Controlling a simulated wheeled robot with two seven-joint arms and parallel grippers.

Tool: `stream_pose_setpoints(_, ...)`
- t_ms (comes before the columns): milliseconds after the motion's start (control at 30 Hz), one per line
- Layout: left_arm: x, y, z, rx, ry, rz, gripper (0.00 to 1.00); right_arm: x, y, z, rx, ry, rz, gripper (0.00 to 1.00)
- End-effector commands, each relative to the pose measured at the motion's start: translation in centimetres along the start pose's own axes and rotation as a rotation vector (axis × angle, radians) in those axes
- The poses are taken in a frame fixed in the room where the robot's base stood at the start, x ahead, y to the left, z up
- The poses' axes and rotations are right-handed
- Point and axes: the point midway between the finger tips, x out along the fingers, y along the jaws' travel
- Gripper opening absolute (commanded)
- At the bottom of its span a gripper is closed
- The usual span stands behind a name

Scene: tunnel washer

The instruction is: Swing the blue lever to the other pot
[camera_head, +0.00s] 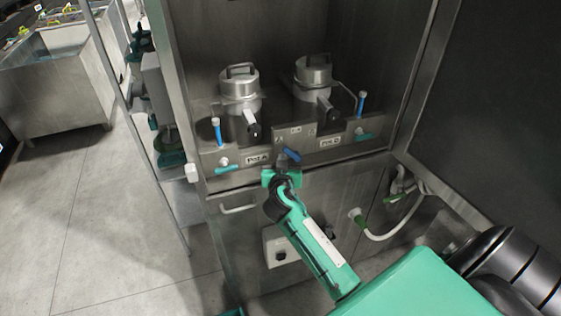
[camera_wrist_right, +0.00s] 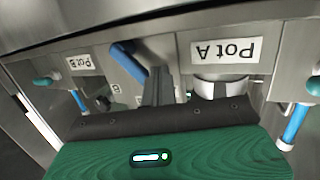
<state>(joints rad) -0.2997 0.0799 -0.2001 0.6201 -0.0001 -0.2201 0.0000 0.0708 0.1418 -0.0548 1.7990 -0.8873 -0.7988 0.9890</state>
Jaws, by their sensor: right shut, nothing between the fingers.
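The blue lever (camera_head: 291,155) is on the steel front panel between the Pot A label (camera_head: 257,159) and the Pot B label (camera_head: 330,142). My right gripper (camera_head: 281,172) is right by it, with its fingers shut and empty. In the right wrist view, where the labels appear upside down, the blue lever (camera_wrist_right: 128,60) lies slanted just left of the dark fingertips (camera_wrist_right: 157,84). I cannot tell whether they touch. Two lidded steel pots, the left one (camera_head: 240,88) and the right one (camera_head: 313,72), stand behind the panel. My left gripper is not in view.
Upright blue handles stand at the left (camera_head: 216,131) and right (camera_head: 361,103), with teal handles (camera_head: 227,169) below. A steel cabinet wall (camera_head: 490,110) closes the right side. A white hose (camera_head: 400,228) hangs lower right. Open floor (camera_head: 100,220) lies left.

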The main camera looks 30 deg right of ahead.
Motion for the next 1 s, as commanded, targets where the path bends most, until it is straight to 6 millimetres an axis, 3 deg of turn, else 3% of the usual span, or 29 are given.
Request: stream_pose_setpoints(1000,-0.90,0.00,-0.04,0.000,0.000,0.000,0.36,0.10,0.79,-1.20,0.000,0.001,0.000,0.00)
